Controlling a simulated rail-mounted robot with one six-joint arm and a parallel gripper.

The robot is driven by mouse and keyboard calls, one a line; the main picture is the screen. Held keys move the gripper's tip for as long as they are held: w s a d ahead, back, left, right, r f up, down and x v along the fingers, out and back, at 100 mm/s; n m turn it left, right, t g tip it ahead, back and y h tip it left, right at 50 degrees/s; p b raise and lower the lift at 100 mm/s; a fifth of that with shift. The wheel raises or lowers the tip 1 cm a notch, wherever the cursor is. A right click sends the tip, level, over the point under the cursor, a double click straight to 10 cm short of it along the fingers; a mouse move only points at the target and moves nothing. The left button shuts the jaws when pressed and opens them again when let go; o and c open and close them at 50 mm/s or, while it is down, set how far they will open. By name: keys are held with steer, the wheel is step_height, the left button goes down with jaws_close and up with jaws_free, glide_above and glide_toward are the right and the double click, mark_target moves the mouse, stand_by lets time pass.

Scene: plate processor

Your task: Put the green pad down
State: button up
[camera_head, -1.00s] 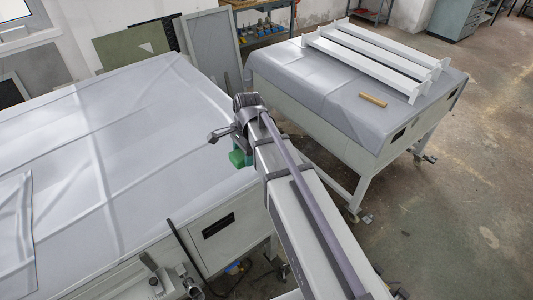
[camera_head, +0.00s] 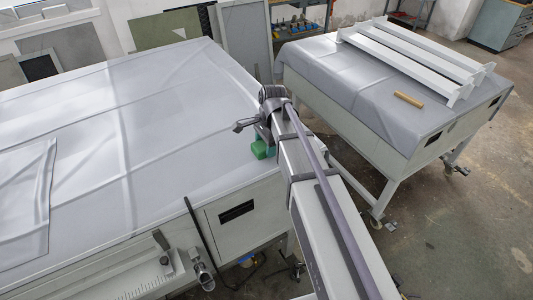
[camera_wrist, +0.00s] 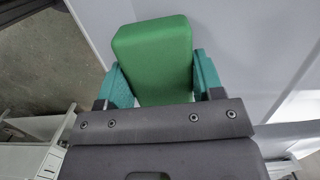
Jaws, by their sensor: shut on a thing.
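The green pad (camera_wrist: 153,55) is a block with rounded edges, held between the two teal fingers of my gripper (camera_wrist: 162,85) in the wrist view. My gripper is shut on it. In the head view the green pad (camera_head: 262,149) shows below my wrist, at the right edge of the large grey-covered table (camera_head: 130,130). My arm hides part of the gripper there. I cannot tell whether the pad touches the cover. In the wrist view the table edge runs beside the pad, with floor to its left.
A second covered table (camera_head: 340,85) stands at the right with long white rails (camera_head: 410,60) and a small wooden block (camera_head: 408,99) on it. A gap with floor lies between the tables. The large table's top is mostly clear, with a folded sheet (camera_head: 28,200) at the left.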

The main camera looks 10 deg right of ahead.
steer(key=shift+f+p, duration=0.1)
steer(key=shift+p, duration=0.2)
steer(key=shift+f, duration=0.25)
steer(key=o, duration=0.8)
steer(key=shift+r, duration=0.1)
steer(key=shift+o, duration=0.2)
step_height(320, 180, up, 12)
steer(key=d+p, duration=0.1)
steer(key=p, duration=1.1)
steer(key=shift+w+d+r, duration=0.15)
steer(key=shift+w+d, duration=0.05)
steer(key=s+a+n+h, duration=0.1)
steer(key=s+n, duration=1.3)
steer(key=s, duration=0.2)
step_height(320, 180, down, 14)
steer(key=b, duration=1.4)
steer(key=shift+a+n, duration=0.15)
steer(key=shift+n, duration=0.25)
